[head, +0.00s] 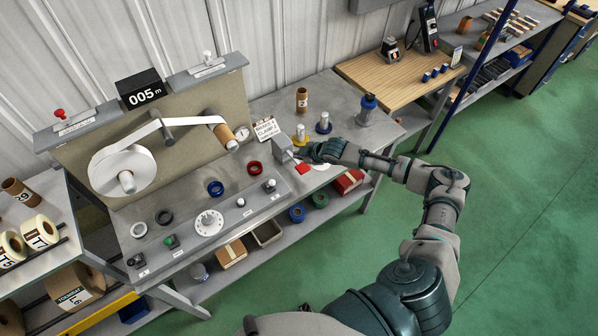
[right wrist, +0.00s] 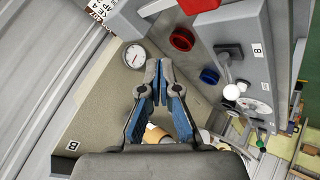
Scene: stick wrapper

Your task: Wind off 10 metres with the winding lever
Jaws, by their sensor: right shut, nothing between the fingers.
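The counter (head: 140,89) reads 005 m. A large white roll (head: 108,176) feeds a white strip over to a brown core (head: 225,136) at the right of the back panel. Small white-knobbed controls (head: 270,185) stand on the sloping front panel; their labels are too small to read, so I cannot tell which is the winding lever. My right gripper (head: 302,153) is at the panel's right end, beside a grey block (head: 281,147). In the right wrist view its fingers (right wrist: 158,77) are shut and empty, near a round gauge (right wrist: 134,56). My left gripper is out of view.
A red ring (head: 254,167), a blue ring (head: 215,187) and a white dial (head: 209,222) are on the front panel. A red part (head: 302,168) is close to my right gripper. Spools and a brown core stand behind it. Green floor lies open at the right.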

